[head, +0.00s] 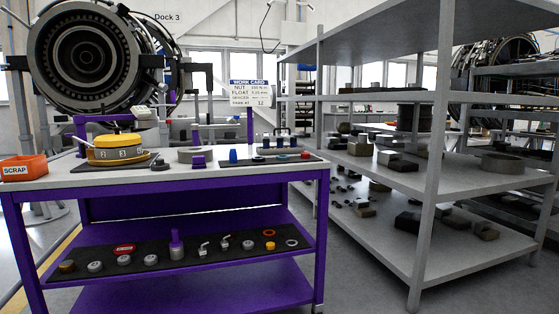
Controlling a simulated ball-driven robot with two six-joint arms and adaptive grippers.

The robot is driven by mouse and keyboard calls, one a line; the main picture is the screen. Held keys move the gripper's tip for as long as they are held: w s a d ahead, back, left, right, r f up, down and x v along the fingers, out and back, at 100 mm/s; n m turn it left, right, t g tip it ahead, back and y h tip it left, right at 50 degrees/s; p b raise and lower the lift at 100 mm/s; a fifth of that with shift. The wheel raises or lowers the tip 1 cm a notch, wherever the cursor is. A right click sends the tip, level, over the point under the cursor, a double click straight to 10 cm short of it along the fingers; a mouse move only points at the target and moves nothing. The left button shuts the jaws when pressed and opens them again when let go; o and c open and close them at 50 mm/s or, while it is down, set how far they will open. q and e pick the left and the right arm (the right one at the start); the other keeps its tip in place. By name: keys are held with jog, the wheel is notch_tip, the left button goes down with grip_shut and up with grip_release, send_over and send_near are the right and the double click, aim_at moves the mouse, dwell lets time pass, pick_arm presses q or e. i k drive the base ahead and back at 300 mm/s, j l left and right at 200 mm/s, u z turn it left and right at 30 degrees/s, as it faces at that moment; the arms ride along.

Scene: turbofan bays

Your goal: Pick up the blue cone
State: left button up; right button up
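A small upright blue piece (233,156), which looks like the blue cone, stands on the top of the purple workbench (215,172), right of the middle. It is too small to make out its exact shape. A dark mat (262,160) with small parts lies just to its right. Neither of my grippers shows in the head view.
A yellow round fixture (115,149) and an orange scrap bin (24,169) stand on the bench's left side. A lower shelf holds several parts on a dark mat (210,265). Grey shelving (428,200) stands close on the right. A work card (249,92) stands behind.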

aim_at(233, 155)
jog(key=i+u, duration=0.15)
jog(key=u, duration=0.2)
jog(key=i+u, duration=0.15)
jog(key=u, duration=0.25)
jog(key=i+l+u, duration=0.15)
jog(key=u, duration=0.2)
